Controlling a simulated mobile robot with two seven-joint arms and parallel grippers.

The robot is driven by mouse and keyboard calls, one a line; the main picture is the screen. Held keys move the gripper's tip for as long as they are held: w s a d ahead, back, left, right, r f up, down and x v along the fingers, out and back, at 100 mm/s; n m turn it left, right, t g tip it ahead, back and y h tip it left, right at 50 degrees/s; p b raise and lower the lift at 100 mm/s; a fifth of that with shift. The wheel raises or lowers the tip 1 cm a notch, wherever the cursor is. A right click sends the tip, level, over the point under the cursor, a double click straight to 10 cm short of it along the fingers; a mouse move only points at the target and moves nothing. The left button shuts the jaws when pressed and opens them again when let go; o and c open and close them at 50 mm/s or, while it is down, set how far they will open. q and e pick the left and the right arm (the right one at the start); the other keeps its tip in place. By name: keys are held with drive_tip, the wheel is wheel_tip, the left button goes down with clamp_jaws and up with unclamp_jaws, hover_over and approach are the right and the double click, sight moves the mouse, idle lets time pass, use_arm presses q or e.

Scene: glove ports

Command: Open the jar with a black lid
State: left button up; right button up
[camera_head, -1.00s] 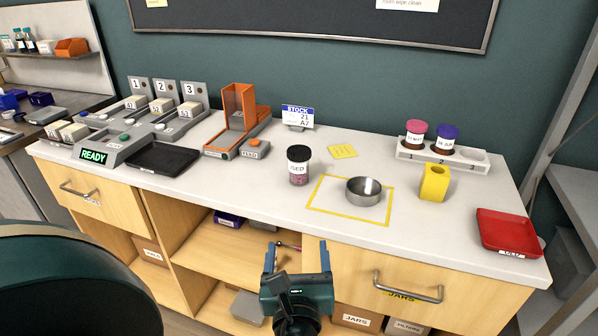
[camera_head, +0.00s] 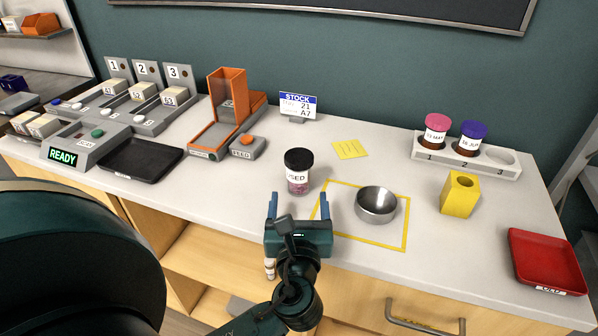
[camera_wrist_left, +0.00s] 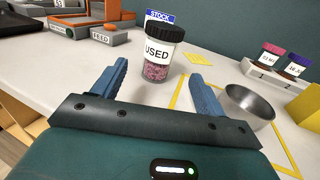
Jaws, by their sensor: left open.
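The jar with a black lid (camera_head: 298,172) stands upright on the white counter, left of the yellow taped square. It has a white label reading USED and pinkish contents. In the left wrist view the jar (camera_wrist_left: 160,60) stands ahead of and between the two blue fingers. My left gripper (camera_head: 299,206) is open and empty, just in front of the jar and apart from it. The same gripper (camera_wrist_left: 158,85) shows in the left wrist view with its fingers spread. The black lid (camera_wrist_left: 165,32) sits on the jar. My right gripper is not in view.
A metal bowl (camera_head: 376,205) stands inside the yellow square, right of the jar. A yellow block (camera_head: 460,194), a red tray (camera_head: 546,262) and a rack (camera_head: 466,156) with two jars are further right. An orange feeder (camera_head: 228,110) and black tray (camera_head: 141,159) are left.

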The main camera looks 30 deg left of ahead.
sight(299, 178)
use_arm(q)
drive_tip(key=x, duration=0.9)
drive_tip(key=shift+w+a, duration=0.15)
drive_tip(key=shift+w, duration=0.05)
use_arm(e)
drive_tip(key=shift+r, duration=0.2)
use_arm(q)
drive_tip(key=c, duration=1.1)
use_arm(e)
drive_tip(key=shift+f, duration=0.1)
use_arm(q)
drive_tip(key=shift+r, duration=0.1)
drive_tip(key=shift+r+p, duration=0.3)
drive_tip(key=shift+p, duration=0.05)
wheel_tip(299, 178, up, 9)
drive_tip(key=shift+r+p, duration=0.2)
drive_tip(key=shift+p, duration=0.85)
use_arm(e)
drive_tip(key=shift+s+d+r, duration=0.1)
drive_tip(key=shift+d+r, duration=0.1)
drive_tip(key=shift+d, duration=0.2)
